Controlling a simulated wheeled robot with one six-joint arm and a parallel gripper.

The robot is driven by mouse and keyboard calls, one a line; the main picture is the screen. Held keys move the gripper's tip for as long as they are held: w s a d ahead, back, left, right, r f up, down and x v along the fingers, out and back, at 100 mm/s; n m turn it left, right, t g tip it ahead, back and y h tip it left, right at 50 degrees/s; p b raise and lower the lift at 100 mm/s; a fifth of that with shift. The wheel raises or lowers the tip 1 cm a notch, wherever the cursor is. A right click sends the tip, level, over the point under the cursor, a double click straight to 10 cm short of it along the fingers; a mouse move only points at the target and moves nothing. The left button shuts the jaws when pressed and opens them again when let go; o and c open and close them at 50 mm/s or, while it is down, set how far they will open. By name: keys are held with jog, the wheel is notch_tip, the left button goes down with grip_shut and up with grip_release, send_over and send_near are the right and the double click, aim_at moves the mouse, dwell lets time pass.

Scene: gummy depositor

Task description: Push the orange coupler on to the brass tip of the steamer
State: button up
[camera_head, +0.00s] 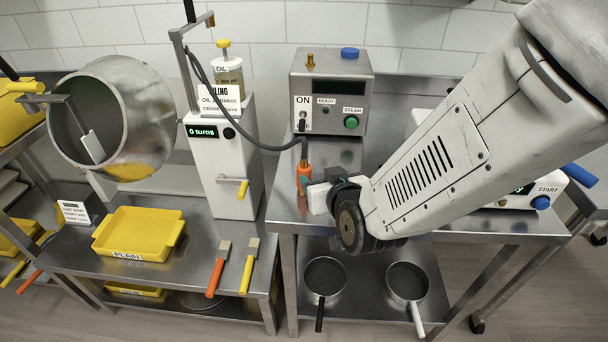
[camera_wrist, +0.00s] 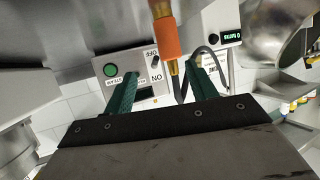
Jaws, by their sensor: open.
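The orange coupler (camera_head: 304,173) stands upright on the right-hand steel bench, in front of the steamer (camera_head: 331,88). A dark hose runs to its upper end. The brass tip (camera_head: 310,61) rises from the steamer's top left, bare and apart from the coupler. My gripper (camera_head: 308,186) is low beside the coupler, mostly hidden behind its own wrist. In the wrist view, which looks upside down, the green fingers of my gripper (camera_wrist: 164,88) are spread apart. The coupler (camera_wrist: 171,41) shows between and beyond them; contact cannot be told.
A blue knob (camera_head: 349,52) sits beside the brass tip. The hose (camera_head: 250,143) arches from the white oil machine (camera_head: 222,155) on the left. My arm covers much of the right bench, where a white START device (camera_head: 540,192) stands. Pans lie on the shelf below.

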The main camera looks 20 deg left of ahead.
aim_at(306, 173)
jog(key=shift+s+a+f, duration=0.25)
jog(key=shift+a+f, duration=0.05)
jog(key=shift+a, duration=0.25)
jog(key=shift+w+a+f+t, duration=0.1)
jog(key=shift+w+a+t, duration=0.05)
jog(key=shift+a+t, duration=0.15)
jog(key=x, duration=0.7)
jog(key=shift+a, duration=0.2)
jog(key=c, duration=1.1)
notch_tip(306, 173, up, 28)
